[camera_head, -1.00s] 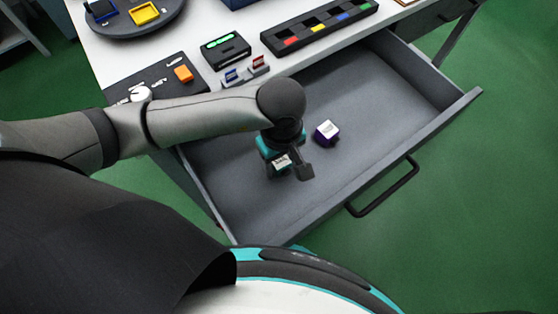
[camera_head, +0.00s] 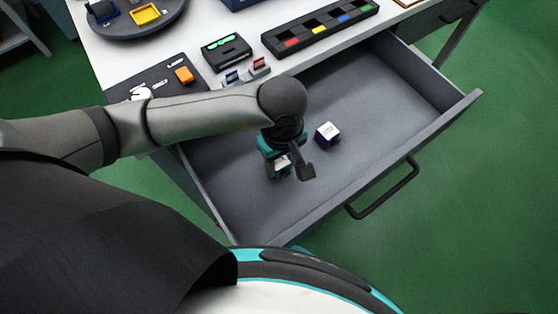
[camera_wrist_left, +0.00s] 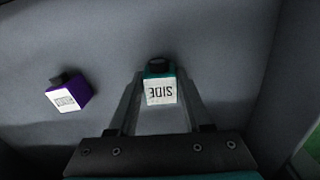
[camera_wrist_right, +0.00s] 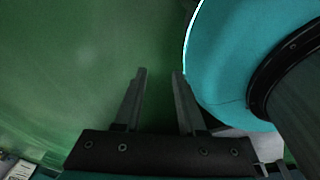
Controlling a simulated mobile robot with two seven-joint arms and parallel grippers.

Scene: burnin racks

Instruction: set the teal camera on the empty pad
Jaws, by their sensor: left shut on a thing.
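The teal camera (camera_wrist_left: 160,92) is between the fingers of my left gripper (camera_wrist_left: 161,84), with its white label reading SIDE upside down in the left wrist view. My left gripper also shows in the head view (camera_head: 293,170), low inside the open grey drawer (camera_head: 370,105), shut on the camera. I cannot tell whether the camera touches the drawer floor. My right gripper (camera_wrist_right: 161,74) is open and empty above green floor in the right wrist view. I cannot make out which surface is the empty pad.
A purple camera-like block (camera_head: 328,134) with a white label lies in the drawer, right of my left gripper. On the white table behind stand a black strip with coloured marks (camera_head: 320,29), a black device with green display (camera_head: 226,52) and a round dark stand (camera_head: 128,22).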

